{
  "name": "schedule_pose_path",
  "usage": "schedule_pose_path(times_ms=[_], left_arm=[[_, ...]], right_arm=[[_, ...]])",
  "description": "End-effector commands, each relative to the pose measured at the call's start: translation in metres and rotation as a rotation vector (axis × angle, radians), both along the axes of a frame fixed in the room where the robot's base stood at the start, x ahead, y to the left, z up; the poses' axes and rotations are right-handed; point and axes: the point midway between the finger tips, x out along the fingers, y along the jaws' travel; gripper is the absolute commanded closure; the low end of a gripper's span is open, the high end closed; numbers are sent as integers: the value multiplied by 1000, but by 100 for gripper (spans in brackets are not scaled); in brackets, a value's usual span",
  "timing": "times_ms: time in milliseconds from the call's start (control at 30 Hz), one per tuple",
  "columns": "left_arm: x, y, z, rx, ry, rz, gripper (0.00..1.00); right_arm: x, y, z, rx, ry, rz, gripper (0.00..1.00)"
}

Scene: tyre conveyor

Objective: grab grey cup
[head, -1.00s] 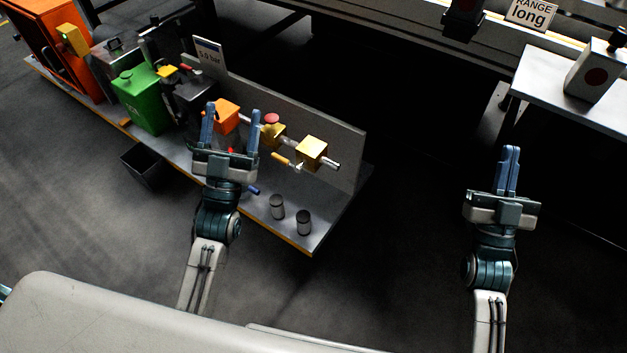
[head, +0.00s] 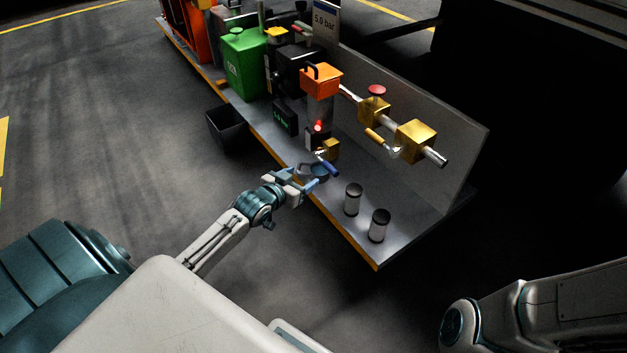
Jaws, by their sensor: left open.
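My left gripper (head: 314,178) is open at the front edge of the low grey bench (head: 348,240), with its blue fingers pointing right over the bench top. A small rounded blue-grey shape (head: 313,171) shows at its fingers. I cannot tell whether it is a cup or part of a finger. Two small grey cylinders with dark tops, cup-like, stand upright on the bench to the right of the gripper: a nearer one (head: 379,226) and a farther one (head: 353,199). Both are apart from the gripper. My right gripper is out of view; only part of that arm shows at lower right.
A pipe with yellow blocks (head: 415,141), an orange box (head: 321,79) and a green can (head: 245,64) stand behind. A black bin (head: 227,127) is on the floor. The bench's right end is mostly clear.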

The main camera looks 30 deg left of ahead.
Motion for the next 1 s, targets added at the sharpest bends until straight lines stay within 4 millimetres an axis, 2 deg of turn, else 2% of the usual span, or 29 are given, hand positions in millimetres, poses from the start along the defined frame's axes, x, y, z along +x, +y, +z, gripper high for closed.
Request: schedule_pose_path(times_ms=[33, 100, 300, 467, 667, 1000], left_arm=[[-1, 8, -15, 3, 36, 10, 32], [-1, 14, -26, 4, 67, 18, 32], [24, 15, -43, 0, 81, 24, 32], [42, 15, -49, 3, 80, 23, 32], [52, 14, -51, 2, 80, 22, 32], [85, 11, -66, 2, 79, 22, 32]], right_arm=[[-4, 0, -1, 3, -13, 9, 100], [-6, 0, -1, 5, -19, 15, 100], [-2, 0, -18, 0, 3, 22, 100], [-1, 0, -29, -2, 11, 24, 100], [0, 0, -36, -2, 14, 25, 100], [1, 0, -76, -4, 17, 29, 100]])
